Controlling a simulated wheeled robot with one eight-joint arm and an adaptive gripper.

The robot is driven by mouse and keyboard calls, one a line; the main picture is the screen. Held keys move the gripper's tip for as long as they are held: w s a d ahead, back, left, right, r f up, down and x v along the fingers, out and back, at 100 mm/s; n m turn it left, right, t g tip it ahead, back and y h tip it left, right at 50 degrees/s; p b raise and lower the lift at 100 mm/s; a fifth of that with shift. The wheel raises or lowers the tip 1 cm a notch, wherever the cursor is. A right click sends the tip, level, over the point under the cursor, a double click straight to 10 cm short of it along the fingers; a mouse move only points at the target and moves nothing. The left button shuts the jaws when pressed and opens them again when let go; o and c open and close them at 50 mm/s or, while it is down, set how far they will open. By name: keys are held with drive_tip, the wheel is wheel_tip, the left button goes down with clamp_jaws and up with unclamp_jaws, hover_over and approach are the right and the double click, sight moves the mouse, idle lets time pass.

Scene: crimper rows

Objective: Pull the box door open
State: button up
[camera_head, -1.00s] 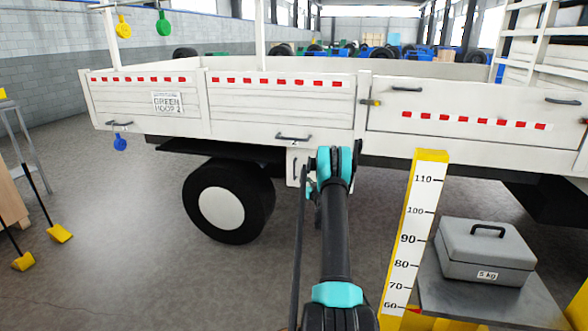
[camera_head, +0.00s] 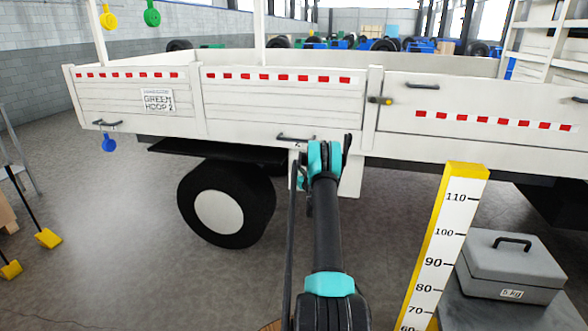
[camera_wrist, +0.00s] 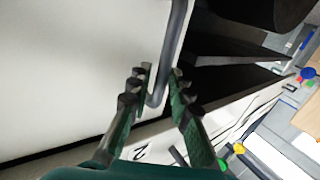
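The box door is a flat white panel (camera_wrist: 75,70) filling the left of the wrist view. A grey bar handle (camera_wrist: 177,35) stands on it. My gripper (camera_wrist: 162,77) is open, with one finger on each side of the handle's lower bent end; no firm grip shows. In the head view the white box (camera_head: 352,178) hangs under the truck bed, mostly hidden behind my arm. The door looks flat, but its edges are largely out of sight, so I cannot tell whether it is ajar.
The white truck side (camera_head: 270,105) spans the head view above the box, with a wheel (camera_head: 222,205) to the left. A yellow measuring post (camera_head: 450,235) and a grey 5 kg case (camera_head: 510,268) stand at the right. Open floor lies at the left.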

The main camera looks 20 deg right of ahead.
drive_tip(key=shift+w, duration=0.3)
drive_tip(key=shift+c, duration=0.2)
clamp_jaws()
